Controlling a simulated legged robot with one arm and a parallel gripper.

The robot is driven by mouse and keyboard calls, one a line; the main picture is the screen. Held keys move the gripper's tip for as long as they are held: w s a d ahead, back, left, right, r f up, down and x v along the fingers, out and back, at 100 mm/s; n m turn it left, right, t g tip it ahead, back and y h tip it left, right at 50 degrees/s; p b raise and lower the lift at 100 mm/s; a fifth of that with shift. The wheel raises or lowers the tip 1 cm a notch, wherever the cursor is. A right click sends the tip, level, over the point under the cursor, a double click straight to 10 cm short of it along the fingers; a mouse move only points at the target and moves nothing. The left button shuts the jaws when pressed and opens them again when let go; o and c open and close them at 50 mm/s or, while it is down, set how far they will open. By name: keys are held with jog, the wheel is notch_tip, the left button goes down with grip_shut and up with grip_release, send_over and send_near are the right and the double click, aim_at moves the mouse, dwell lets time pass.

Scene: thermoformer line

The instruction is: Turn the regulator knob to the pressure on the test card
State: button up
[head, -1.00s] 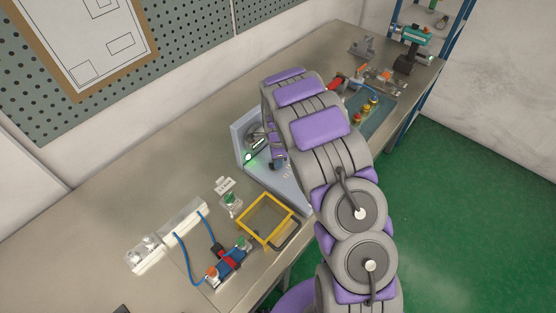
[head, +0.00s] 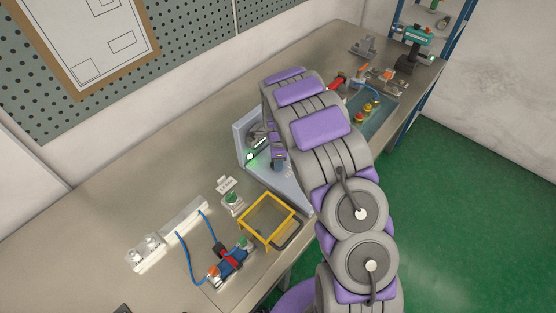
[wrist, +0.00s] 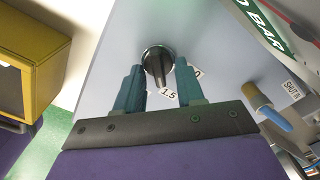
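The regulator knob (wrist: 158,72), dark with a metallic ring around its base, is on a pale grey panel in the wrist view. My gripper (wrist: 159,64) has its two teal fingers either side of the knob, apart, with a gap visible beside it. A "1.5" label (wrist: 168,93) lies just below the knob. Another label behind the right finger is partly hidden. A green-and-white strip (wrist: 262,22) ending in "0 BAR" is cut off at the top right. In the head view my arm hides the knob and most of the gripper at the pale panel (head: 241,147).
A "SHUT IN" label (wrist: 292,90) and a brass fitting with blue end (wrist: 268,108) are to the right. A yellow frame (wrist: 32,65) is at the left; it also shows on the bench in the head view (head: 266,221). A blue-cabled device (head: 229,262) lies nearby.

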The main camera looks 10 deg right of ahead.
jog(key=shift+d+r, duration=0.1)
jog(key=shift+r, duration=0.3)
notch_tip(320, 180, up, 17)
jog(key=shift+f+p, duration=0.2)
jog(key=shift+p, duration=0.25)
